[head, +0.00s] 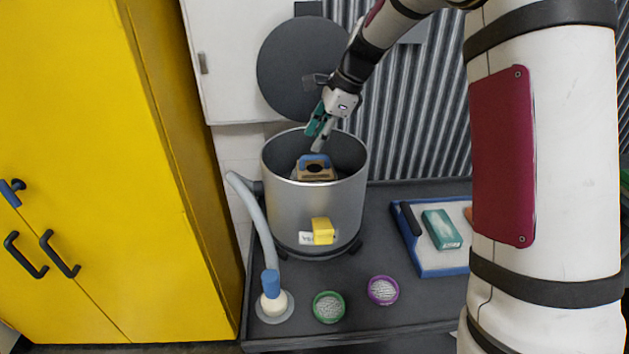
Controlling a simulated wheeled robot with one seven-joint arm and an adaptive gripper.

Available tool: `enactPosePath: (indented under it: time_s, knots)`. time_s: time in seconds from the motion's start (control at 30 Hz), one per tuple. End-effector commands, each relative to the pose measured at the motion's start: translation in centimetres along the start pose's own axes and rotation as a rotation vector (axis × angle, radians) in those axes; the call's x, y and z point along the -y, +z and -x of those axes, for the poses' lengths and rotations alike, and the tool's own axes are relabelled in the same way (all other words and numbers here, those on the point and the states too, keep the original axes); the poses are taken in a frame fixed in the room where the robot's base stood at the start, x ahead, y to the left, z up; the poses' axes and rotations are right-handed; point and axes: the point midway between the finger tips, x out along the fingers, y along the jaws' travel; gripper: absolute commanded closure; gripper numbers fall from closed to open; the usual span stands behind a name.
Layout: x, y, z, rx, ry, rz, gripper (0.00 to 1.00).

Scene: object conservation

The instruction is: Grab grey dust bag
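A metal vacuum canister (317,212) stands open on the dark grey table. Inside it sits a tan, box-like piece (317,174) with a dark round hole and a blue top edge. It looks like the collar of a dust bag; any grey bag below it is hidden by the canister wall. My gripper (315,141) hangs over the canister opening, above the tan piece and apart from it. One finger looks teal and the other grey, with a gap between them. Nothing shows between the fingers.
A hose (252,205) runs down the canister's left side to a round-based nozzle. Green (329,307) and purple (383,290) bowls stand in front. A blue-rimmed tray (443,271) holds a teal box at right. A yellow cabinet (90,150) stands at left; a round dark disc is behind.

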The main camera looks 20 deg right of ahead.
Motion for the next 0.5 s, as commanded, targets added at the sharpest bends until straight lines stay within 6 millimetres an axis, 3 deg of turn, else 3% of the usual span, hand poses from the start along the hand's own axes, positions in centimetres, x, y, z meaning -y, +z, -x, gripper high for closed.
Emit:
enactPosePath:
  time_s: [0.27, 0.5]
  knots:
    - [-0.1, -0.2, -2.0, 0.0, 0.002, 0.001, 0.64]
    - [-0.1, -0.7, -5.3, 0.0, 0.003, 0.001, 0.64]
